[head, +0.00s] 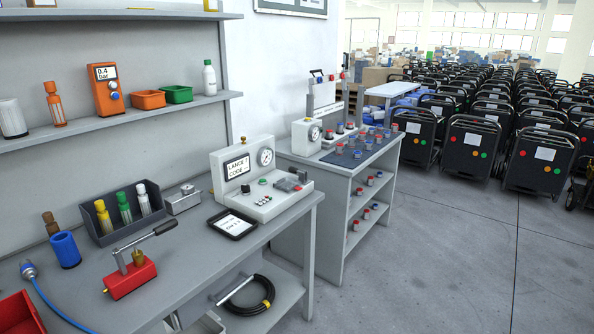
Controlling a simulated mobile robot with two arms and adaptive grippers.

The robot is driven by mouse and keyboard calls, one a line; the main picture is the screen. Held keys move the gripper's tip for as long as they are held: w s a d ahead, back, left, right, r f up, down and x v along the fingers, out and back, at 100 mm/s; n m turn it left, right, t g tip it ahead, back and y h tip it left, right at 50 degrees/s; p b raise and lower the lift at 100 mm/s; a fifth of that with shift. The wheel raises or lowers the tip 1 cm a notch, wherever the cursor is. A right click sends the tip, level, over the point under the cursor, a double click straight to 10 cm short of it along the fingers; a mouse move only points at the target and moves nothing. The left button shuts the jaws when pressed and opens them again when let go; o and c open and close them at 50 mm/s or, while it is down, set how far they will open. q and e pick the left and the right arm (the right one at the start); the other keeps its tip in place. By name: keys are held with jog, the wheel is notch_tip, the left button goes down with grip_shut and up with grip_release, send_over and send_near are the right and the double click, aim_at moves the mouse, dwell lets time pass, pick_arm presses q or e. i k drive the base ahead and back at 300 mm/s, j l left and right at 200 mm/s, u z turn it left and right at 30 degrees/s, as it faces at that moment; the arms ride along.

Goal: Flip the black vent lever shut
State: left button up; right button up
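No lever here is clearly marked as the vent lever. A red hand pump (131,278) stands on the near bench, with a brass fitting on top and a long lever with a black grip (165,228) slanting up to the right. Whether that part is a lever is too small to tell. Neither of my grippers is in view.
A rack of colored bottles (124,214), a blue cup (65,250), a blue cable and a red bin (18,312) share the bench (190,262). The floor at right (450,260) is clear, before rows of black wheeled machines (541,160).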

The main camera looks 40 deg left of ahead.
aim_at(291, 169)
jog(key=i+u, duration=0.2)
jog(key=i, duration=1.55)
jog(key=i+j, duration=0.15)
jog(key=i, duration=0.95)
jog(key=i+l+u, duration=0.1)
jog(key=i, duration=0.6)
jog(key=i+l, duration=0.15)
jog(key=i, duration=0.55)
jog(key=i+u, duration=0.2)
jog(key=u, duration=0.25)
jog(key=i+u, duration=0.2)
jog(key=u, duration=0.3)
jog(key=i+l+u, duration=0.2)
jog(key=u, duration=0.25)
jog(key=i+l+u, duration=0.15)
jog(key=u, duration=0.35)
jog(key=i+l+u, duration=0.1)
jog(key=u, duration=0.35)
jog(key=i+l+u, duration=0.2)
jog(key=u, duration=0.25)
jog(key=i+l+u, duration=0.2)
jog(key=u, duration=0.25)
jog(key=i+l+u, duration=0.1)
jog(key=l+u, duration=0.15)
jog(key=u, duration=0.2)
